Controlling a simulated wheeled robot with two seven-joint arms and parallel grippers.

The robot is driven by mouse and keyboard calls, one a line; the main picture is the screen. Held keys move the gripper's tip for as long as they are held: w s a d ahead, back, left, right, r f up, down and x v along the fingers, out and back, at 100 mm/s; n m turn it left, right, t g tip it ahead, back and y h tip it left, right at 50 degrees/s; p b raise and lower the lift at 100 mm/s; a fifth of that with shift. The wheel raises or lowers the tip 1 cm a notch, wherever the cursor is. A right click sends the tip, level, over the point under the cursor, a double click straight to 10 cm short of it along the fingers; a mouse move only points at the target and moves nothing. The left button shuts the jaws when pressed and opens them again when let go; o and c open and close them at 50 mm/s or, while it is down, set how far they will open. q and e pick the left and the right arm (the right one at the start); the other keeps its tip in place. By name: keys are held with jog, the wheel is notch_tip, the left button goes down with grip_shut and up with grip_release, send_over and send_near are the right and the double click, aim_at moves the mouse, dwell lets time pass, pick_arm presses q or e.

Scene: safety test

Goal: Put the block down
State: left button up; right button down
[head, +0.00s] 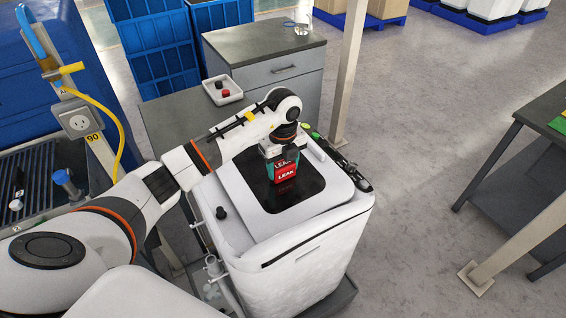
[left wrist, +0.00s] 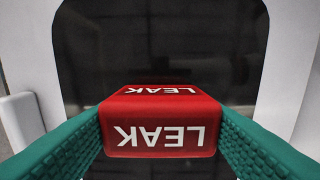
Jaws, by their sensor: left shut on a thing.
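The block (head: 288,177) is red with white LEAK lettering; it also shows in the left wrist view (left wrist: 160,137), between two teal ribbed fingers. My left gripper (head: 285,165) points down and is shut on the block. The block is over the black glossy panel (head: 258,187) on top of a white rounded unit (head: 309,249). A faint red reflection shows in the panel below the block. I cannot tell whether the block touches the panel. My right gripper is not in view.
Dark and green small items lie along the unit's right rim (head: 345,168). A black knob (head: 221,212) is at its left. Behind stands a grey cabinet (head: 270,75) and a white tray (head: 223,90) with small parts.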

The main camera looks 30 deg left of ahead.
aim_at(283, 164)
pick_arm(q)
jog(key=shift+f, duration=0.25)
jog(key=o, duration=1)
jog(key=shift+r, duration=0.1)
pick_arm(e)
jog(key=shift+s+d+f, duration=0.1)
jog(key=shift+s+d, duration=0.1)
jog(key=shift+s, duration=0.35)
pick_arm(q)
jog(key=shift+r, duration=0.25)
jog(key=shift+w+r, duration=0.1)
jog(key=shift+r, duration=0.3)
notch_tip(283, 164, up, 11)
jog(key=shift+b, duration=1.15)
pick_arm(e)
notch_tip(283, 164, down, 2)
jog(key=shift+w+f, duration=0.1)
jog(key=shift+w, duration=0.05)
pick_arm(q)
jog(key=shift+s+f, duration=0.1)
jog(key=shift+s, duration=0.1)
